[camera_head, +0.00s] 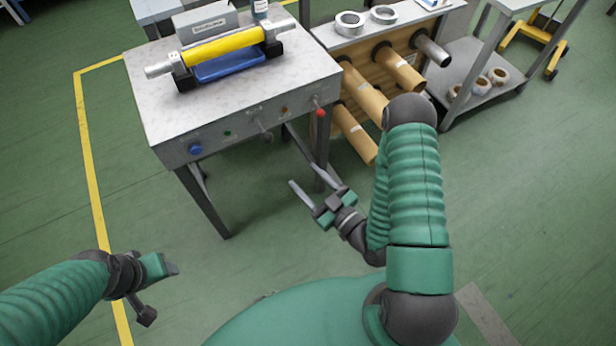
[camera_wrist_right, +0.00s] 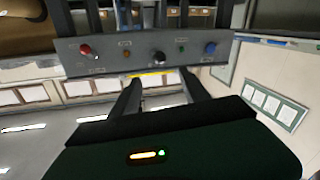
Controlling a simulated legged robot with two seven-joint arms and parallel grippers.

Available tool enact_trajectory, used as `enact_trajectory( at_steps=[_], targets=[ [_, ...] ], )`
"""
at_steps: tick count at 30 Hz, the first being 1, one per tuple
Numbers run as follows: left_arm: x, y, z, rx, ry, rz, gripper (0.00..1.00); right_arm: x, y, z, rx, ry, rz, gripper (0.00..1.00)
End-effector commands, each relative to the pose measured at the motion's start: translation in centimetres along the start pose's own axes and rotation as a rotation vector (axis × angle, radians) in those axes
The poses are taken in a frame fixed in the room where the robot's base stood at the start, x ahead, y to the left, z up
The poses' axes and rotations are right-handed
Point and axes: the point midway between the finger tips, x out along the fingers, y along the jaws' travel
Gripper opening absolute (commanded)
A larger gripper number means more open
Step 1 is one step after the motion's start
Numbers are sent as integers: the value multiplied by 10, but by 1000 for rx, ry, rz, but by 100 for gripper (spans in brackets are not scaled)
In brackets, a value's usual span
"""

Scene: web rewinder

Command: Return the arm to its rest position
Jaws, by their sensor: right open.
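My right arm (camera_head: 413,190) reaches down and bends inward, with its green ribbed sleeve at the right of the head view. Its right gripper (camera_head: 303,176) is open and empty, with its two grey fingers apart. It hangs over the floor in front of the rewinder table (camera_head: 240,80), near its front right leg. In the right wrist view the gripper (camera_wrist_right: 160,76) shows two dark parallel fingers with nothing between them. My left gripper (camera_head: 163,269) is at the lower left over the floor, seen from the side, so its jaw opening cannot be made out.
The rewinder carries a yellow roll (camera_head: 222,46) above a blue tray (camera_head: 230,68). Brown cardboard tubes (camera_head: 354,134) jut from a rack near my right arm.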

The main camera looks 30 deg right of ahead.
Motion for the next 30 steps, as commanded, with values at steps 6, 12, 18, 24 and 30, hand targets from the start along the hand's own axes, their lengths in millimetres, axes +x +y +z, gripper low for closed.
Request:
enact_trajectory(
  at_steps=[6,12,18,24,30],
  targets=[
    [0,0,0,0,0,0,56,0,0,0,0,-1,-1,53],
    [0,0,0,0,0,0,56,20,-10,13,-59,-131,-105,53],
    [0,0,0,0,0,0,56,37,1,42,-129,-575,-189,53],
    [0,0,0,0,0,0,56,6,19,25,-16,-964,-72,53],
    [0,0,0,0,0,0,56,-38,5,-11,171,-1198,30,53]
  ],
)
